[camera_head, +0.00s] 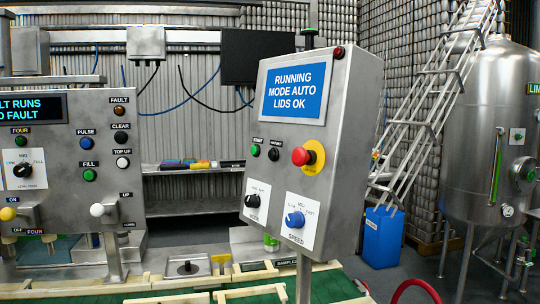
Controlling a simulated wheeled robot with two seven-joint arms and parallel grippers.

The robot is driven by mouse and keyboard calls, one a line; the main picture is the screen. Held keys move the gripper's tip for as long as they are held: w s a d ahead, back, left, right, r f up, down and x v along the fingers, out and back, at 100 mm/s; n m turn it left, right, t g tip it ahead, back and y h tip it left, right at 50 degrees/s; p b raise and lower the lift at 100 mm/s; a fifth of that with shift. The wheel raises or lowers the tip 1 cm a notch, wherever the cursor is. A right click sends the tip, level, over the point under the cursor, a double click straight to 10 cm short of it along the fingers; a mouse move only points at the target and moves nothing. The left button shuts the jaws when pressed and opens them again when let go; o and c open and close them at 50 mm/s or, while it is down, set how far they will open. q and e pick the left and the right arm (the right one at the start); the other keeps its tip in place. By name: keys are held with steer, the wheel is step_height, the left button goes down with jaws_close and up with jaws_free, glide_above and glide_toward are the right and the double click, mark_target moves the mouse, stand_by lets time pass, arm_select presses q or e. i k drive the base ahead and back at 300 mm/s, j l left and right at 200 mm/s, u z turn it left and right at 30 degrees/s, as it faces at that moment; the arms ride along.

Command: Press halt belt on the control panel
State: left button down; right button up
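The control panel (307,140) is a grey metal box on a post, right of centre. Its blue screen (294,91) reads RUNNING, MODE AUTO, LIDS OK. Below the screen are a green START button (255,150), a black button (273,154) with a small label too blurred to read surely, and a red mushroom button (301,156) on a yellow plate. Lower down are a black MODE knob (252,201) and a blue SPEED knob (295,219). Neither of my grippers is in view.
A second panel (73,160) with several buttons and levers stands at the left. A green surface with pale wooden rails (155,283) lies below. A steel tank (495,140), ladder (435,90) and blue bin (382,238) stand at the right. Space in front of the panel looks clear.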

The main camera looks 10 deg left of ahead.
mark_target(272, 154)
steer(key=i+l, duration=0.2)
steer(key=l, duration=0.15)
steer(key=i+l, duration=0.15)
steer(key=l, duration=0.25)
steer(key=i+l, duration=0.2)
steer(key=l, duration=0.15)
steer(key=i+l, duration=0.2)
steer(key=l, duration=0.2)
steer(key=i+l+u, duration=0.1)
steer(key=l+u, duration=0.15)
steer(key=u, duration=1.1)
